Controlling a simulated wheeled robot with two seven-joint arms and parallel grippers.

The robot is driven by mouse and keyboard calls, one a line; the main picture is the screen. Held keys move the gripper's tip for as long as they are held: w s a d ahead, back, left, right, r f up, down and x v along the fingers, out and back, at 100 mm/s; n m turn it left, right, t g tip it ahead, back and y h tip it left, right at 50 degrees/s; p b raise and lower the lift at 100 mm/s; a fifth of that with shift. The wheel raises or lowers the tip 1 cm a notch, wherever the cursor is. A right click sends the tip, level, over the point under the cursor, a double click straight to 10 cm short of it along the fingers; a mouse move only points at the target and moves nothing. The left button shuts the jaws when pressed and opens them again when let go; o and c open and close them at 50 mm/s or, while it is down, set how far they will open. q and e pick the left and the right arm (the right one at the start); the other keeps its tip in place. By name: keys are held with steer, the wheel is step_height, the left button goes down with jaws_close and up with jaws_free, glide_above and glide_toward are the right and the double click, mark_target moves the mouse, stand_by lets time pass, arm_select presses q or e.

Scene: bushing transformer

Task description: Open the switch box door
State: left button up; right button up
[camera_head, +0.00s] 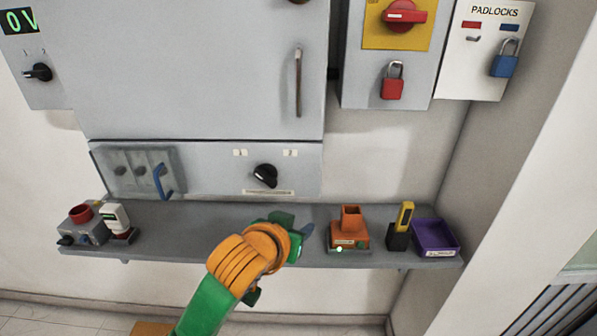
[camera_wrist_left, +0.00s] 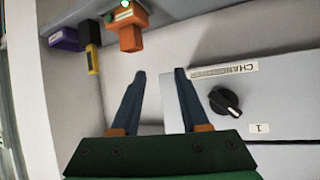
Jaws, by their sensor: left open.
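A large grey cabinet door (camera_head: 200,65) with a vertical bar handle (camera_head: 298,82) fills the upper middle of the head view and looks closed. A smaller grey box with a red rotary switch (camera_head: 403,14) and a hanging red padlock (camera_head: 392,82) is to its right; I cannot tell which is the switch box. My left gripper (camera_head: 300,228) is near the shelf, below the handle. In the left wrist view, the left gripper (camera_wrist_left: 160,74) is open with nothing between its fingers, near the lower panel with a black knob (camera_wrist_left: 225,102). My right gripper is not seen.
The shelf (camera_head: 190,233) below carries an orange holder (camera_head: 349,234), a black and yellow tool (camera_head: 400,232), a purple tray (camera_head: 436,236) and a red-topped device (camera_head: 82,222). A padlock board (camera_head: 484,60) hangs at right. The wall between is bare.

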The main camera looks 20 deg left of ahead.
arm_select(q)
step_height(320, 180, up, 16)
steer(key=w+n+t, duration=0.1)
steer(key=w+t, duration=0.1)
steer(key=t, duration=0.2)
steer(key=n+t+y, duration=0.1)
steer(key=t+y, duration=0.1)
glide_toward(298, 73)
steer(key=w, duration=0.3)
steer(key=w+p, duration=0.1)
steer(key=w, duration=0.1)
steer(key=w+p, duration=0.1)
steer(key=w, duration=0.2)
steer(key=w+a+p, duration=0.1)
steer(key=w, duration=0.1)
steer(key=shift+w+p, duration=0.35)
steer(key=shift+p, duration=0.05)
steer(key=shift+s, duration=0.1)
jaws_close()
